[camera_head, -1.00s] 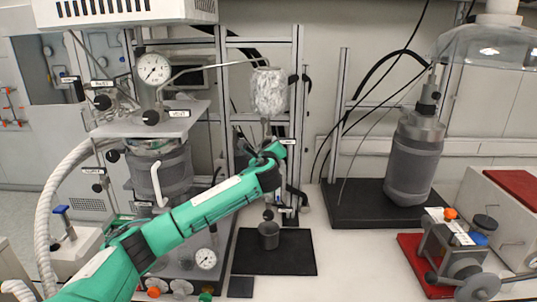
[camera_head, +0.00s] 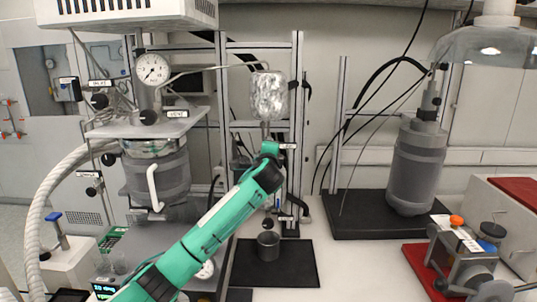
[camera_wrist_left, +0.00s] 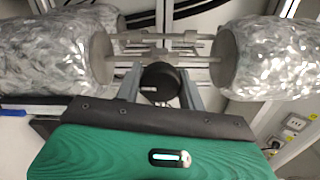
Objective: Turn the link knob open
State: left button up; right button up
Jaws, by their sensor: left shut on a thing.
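My left arm reaches up from the bottom of the head view. Its gripper (camera_head: 268,150) is just below the foil-wrapped vessel (camera_head: 268,95), beside a small white label (camera_head: 288,146). In the left wrist view the round black knob (camera_wrist_left: 160,82) sits between the two grey fingers of my left gripper (camera_wrist_left: 160,90), which are shut on it. In the head view the gripper hides this knob. I cannot read its label or tell its turn angle. My right gripper is not in view.
A metal beaker (camera_head: 268,246) stands on a black mat (camera_head: 290,275) below the gripper. The reactor with a pressure gauge (camera_head: 152,69) is at left. A grey bottle (camera_head: 415,165) stands at right. Metal frame posts (camera_head: 297,120) rise close behind the gripper.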

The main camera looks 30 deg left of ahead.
pick_arm(q)
jog(key=shift+f, duration=0.1)
dwell(0.4)
jog(key=o, duration=1)
jog(key=shift+c, duration=0.2)
jog(key=b+v, duration=0.4)
jog(key=v, duration=0.9)
jog(key=shift+s+b, duration=0.35)
jog(key=shift+s, duration=0.05)
jog(key=shift+d, duration=0.2)
